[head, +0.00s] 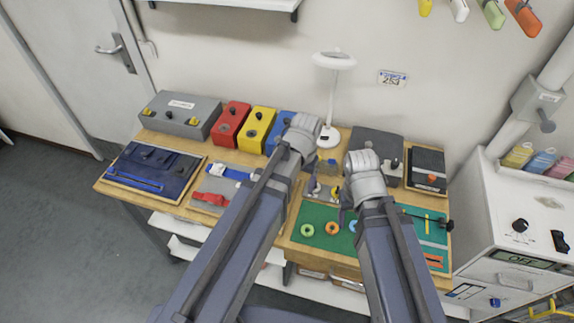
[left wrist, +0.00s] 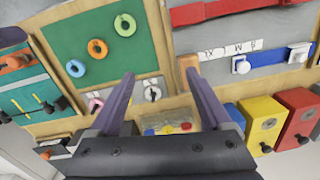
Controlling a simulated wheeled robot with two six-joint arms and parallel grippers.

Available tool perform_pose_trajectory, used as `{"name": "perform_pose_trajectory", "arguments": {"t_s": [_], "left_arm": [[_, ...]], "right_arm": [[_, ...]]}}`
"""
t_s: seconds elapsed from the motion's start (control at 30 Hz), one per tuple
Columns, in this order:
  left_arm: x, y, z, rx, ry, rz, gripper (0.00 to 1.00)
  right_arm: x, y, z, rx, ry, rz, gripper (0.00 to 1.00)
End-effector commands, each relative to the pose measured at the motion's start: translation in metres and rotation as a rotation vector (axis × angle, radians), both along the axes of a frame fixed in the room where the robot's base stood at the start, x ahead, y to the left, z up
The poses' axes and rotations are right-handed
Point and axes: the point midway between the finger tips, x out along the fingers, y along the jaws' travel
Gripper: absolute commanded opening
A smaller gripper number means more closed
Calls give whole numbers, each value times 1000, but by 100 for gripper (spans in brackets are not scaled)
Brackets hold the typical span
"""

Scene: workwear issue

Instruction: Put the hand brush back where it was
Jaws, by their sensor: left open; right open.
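I cannot make out a hand brush for certain in either view, nor an empty place that is clearly its own. My left gripper (head: 318,168) is over the middle of the wooden table (head: 170,148). In the left wrist view its two fingers (left wrist: 160,82) are apart with nothing held, above a small strip with a round dial (left wrist: 152,92). My right gripper (head: 346,200) is open over the green board (head: 318,215), to the right of the left one. My arms hide part of the table's middle and front.
Red (head: 230,122), yellow (head: 257,127) and blue boxes stand along the back beside a grey case (head: 182,112). A white lamp (head: 333,62) stands behind. A white cabinet (head: 500,215) stands at right. Coloured items (head: 523,16) hang on the wall.

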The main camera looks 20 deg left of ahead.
Motion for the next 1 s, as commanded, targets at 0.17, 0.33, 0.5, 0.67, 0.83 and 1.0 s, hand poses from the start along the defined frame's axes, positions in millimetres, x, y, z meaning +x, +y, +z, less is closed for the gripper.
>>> {"name": "perform_pose_trajectory", "arguments": {"t_s": [0.17,0.33,0.5,0.67,0.83,1.0], "left_arm": [[-66,-37,1,43,14,-124,82],[-85,-48,1,62,19,-169,82],[-85,-49,1,63,20,-170,82],[-84,-49,1,63,20,-170,82],[-84,-49,1,62,19,-169,82],[-84,-49,1,62,19,-169,82]], "right_arm": [[0,0,0,0,0,0,64],[0,0,0,0,0,0,64],[0,0,0,0,0,0,64],[0,0,0,0,0,0,64],[0,0,0,0,0,0,64],[0,0,0,0,0,0,64]]}}
